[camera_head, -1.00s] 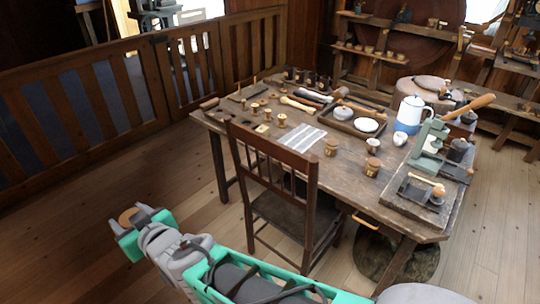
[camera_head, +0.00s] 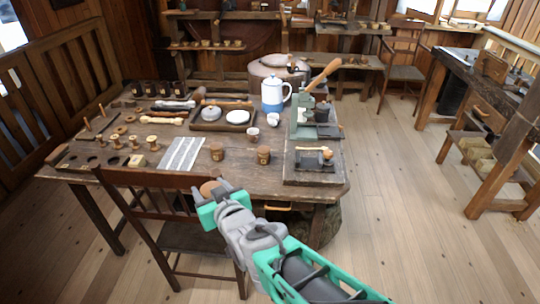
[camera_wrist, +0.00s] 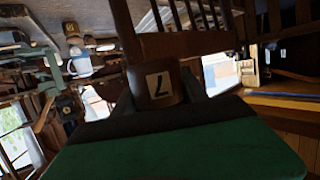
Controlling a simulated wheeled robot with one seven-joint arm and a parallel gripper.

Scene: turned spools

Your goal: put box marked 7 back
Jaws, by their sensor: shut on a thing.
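The box marked 7 (camera_wrist: 158,85) is a small round brown wooden box with a pale label bearing a dark 7, seen tilted in the wrist view. My gripper (camera_head: 211,190) is shut on it. In the head view the box's light round top (camera_head: 210,187) shows between the green-and-grey fingers, by the chair back at the near side of the table (camera_head: 240,180). Two similar round boxes stand near the table's front edge, a left one (camera_head: 217,152) and a right one (camera_head: 263,156); their labels are too small to read.
A wooden chair (camera_head: 150,182) stands at the table's front, close to my gripper. A striped cloth (camera_head: 182,154), turned spools (camera_head: 152,143), a dark tray (camera_head: 205,124), a blue-and-white pot (camera_head: 272,95) and a green press (camera_head: 303,118) occupy the tabletop. Open floor (camera_head: 410,190) lies right.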

